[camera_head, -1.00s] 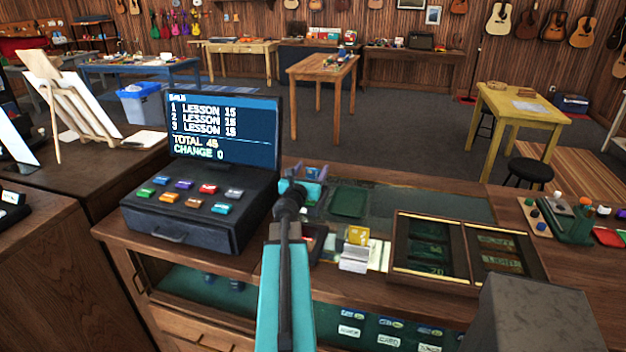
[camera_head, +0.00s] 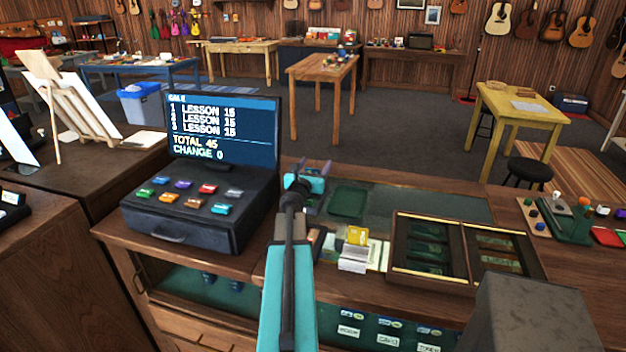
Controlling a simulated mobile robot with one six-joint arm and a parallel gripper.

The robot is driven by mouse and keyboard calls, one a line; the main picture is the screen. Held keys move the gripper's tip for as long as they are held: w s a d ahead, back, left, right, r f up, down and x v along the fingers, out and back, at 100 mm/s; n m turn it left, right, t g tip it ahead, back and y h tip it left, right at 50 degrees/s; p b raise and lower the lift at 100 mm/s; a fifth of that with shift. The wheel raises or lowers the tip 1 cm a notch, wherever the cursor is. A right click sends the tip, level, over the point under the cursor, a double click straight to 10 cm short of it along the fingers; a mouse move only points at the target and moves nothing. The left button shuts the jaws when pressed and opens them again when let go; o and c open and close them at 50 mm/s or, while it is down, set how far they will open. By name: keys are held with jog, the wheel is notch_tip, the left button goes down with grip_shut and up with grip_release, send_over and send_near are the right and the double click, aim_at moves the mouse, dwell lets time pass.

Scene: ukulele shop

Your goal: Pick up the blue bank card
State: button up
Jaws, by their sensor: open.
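My gripper (camera_head: 312,171) is out over the counter (camera_head: 205,254), just right of the till. Its two fingers stand apart and point away from me, with nothing seen between them. I cannot make out a blue bank card for sure. My arm and gripper hide part of the counter there. A yellow card (camera_head: 357,235) stands at a small white holder (camera_head: 355,257), right of my arm.
The till (camera_head: 195,218) with its lit screen (camera_head: 222,128) stands close on the left. A dark green tray (camera_head: 348,202) lies right of my gripper. A wooden-framed cash tray (camera_head: 462,281) is farther right. A grey block (camera_head: 530,318) fills the lower right.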

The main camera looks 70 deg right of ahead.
jog(key=shift+d, duration=0.15)
dwell(0.4)
jog(key=c, duration=1.2)
jog(key=shift+r, duration=0.15)
notch_tip(320, 180, up, 18)
jog(key=p, duration=0.4)
